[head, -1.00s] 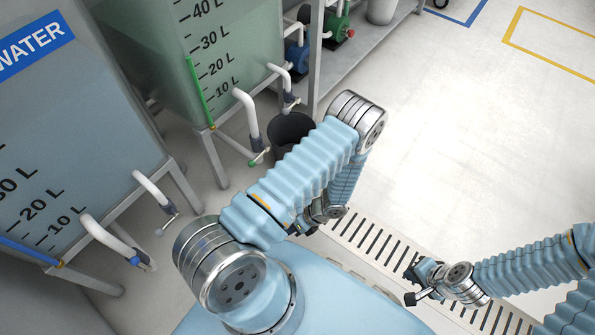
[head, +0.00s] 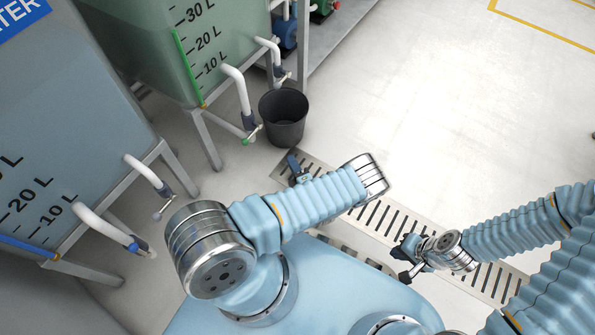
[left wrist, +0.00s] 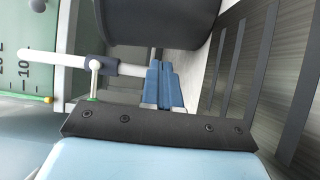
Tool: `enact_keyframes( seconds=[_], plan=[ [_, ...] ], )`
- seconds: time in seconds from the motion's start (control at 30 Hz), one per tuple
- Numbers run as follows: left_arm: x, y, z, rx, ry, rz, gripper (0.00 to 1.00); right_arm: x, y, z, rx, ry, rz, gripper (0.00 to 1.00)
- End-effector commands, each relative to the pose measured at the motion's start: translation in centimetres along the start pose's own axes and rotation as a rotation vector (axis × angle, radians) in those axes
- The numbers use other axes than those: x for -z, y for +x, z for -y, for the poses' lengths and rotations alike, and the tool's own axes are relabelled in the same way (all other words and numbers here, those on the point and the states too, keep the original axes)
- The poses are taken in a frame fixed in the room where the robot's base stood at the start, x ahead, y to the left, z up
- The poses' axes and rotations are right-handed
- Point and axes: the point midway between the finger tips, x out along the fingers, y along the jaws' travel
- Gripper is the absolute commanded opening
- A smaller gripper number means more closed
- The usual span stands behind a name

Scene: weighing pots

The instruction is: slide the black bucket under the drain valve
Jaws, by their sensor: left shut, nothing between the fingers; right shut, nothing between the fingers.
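The black bucket (head: 284,118) stands upright on the floor by the green-marked tank, open at the top. The drain valve (head: 250,133), with a green-tipped handle, hangs from a white pipe just left of the bucket's rim. My left gripper (head: 293,160) is low, on the near side of the bucket, its blue fingers shut and empty. In the left wrist view the bucket (left wrist: 160,22) is just beyond the fingertips; whether they touch it I cannot tell. The valve (left wrist: 93,68) is left of the fingers there. My right gripper (head: 401,253) is shut and empty, far from the bucket.
A slotted floor drain (head: 375,217) runs between my base and the bucket. Tank legs (head: 206,140) stand left of the bucket. Another pipe with a valve (head: 277,72) is behind it. The floor to the right (head: 430,110) is clear.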

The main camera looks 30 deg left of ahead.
Motion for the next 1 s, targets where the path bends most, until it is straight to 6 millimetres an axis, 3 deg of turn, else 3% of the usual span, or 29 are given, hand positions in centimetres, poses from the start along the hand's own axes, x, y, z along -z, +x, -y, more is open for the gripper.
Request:
enact_keyframes(
  seconds=[0.17,0.4,0.87,1.0],
  plan=[
    [0.1,3.8,0.1,0.0,0.0,-0.004,0.0,0.0,0.4,-0.1,0.0,0.0,-0.001,0.0],
    [-2.2,6.0,0.1,-0.001,-0.004,-0.003,0.0,0.0,0.9,-0.4,0.0,0.001,-0.003,0.0],
    [-2.7,6.5,0.0,0.0,-0.001,-0.003,0.0,0.1,1.0,-0.4,0.0,0.001,-0.003,0.0],
    [-3.2,6.8,0.4,0.0,-0.001,-0.001,0.0,0.1,2.0,-0.8,0.0,0.001,-0.005,0.0]
  ],
)
